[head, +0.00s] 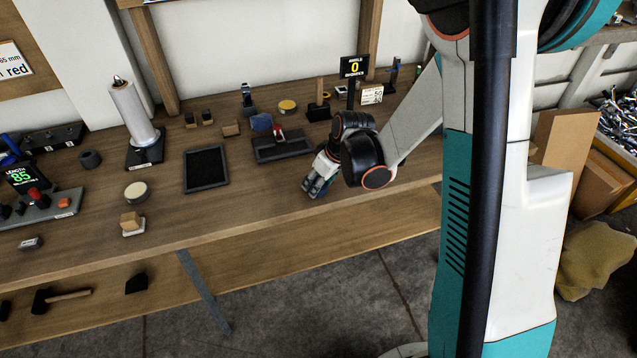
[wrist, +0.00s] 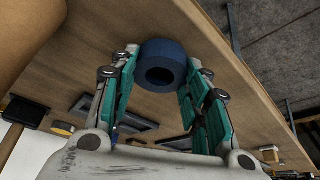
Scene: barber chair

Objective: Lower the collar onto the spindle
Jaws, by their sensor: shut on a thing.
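My gripper (wrist: 163,88) is shut on a dark blue ring, the collar (wrist: 165,53), with its round hole facing the wrist camera. In the head view my gripper (head: 313,190) is low over the bench's front edge, right of the middle. The collar cannot be made out there. A tall pale cylinder (head: 134,112) with a thin metal tip stands upright on a dark labelled base at the left. It may be the spindle, but I cannot be sure. The gripper is well to its right.
A black tray (head: 206,188) and a dark fixture with a red part (head: 281,136) lie between the cylinder and my gripper. The bench's front strip is mostly clear.

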